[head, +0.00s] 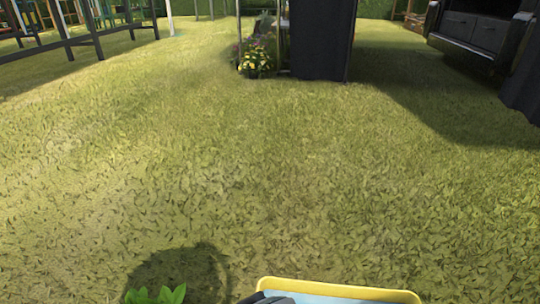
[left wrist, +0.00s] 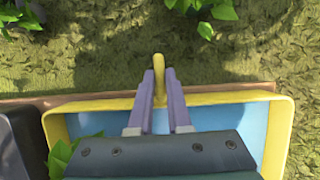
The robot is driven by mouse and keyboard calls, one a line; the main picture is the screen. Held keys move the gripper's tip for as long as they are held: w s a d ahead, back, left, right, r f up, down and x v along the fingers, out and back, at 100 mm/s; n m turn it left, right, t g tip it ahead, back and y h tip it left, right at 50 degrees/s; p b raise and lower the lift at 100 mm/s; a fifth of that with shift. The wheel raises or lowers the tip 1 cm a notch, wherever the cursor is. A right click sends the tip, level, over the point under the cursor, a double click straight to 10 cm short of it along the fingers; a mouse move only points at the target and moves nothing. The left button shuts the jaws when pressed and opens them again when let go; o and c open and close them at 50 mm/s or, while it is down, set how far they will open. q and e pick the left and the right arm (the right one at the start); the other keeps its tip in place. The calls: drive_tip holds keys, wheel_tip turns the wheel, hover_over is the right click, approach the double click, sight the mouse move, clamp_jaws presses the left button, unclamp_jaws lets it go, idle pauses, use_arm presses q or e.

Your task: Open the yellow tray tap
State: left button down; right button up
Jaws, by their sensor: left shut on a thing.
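The yellow tray (left wrist: 90,104) has a yellow rim and a light blue inside, and spans the lower half of the left wrist view. Its rim also shows at the bottom of the head view (head: 345,291). A small yellow tap (left wrist: 159,62) stands out from the middle of the tray's far rim. My left gripper (left wrist: 159,78) is over the tray, with its two purple fingers shut on the tap from both sides. The tap's lower part is hidden between the fingers. My right gripper is in neither view.
A brown edge (left wrist: 215,91) runs behind the tray rim. Leafy plants (left wrist: 205,10) grow beyond it, and leaves (head: 155,295) show at the bottom of the head view. Open grass (head: 270,170) lies ahead, with yellow flowers (head: 256,60) and a dark panel (head: 320,40) farther off.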

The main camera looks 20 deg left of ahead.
use_arm(q)
drive_tip(key=shift+s+f, duration=0.1)
drive_tip(key=c, duration=0.9)
unclamp_jaws()
drive_tip(key=shift+o, duration=0.2)
drive_tip(key=p+v, duration=0.7)
drive_tip(key=v, duration=0.3)
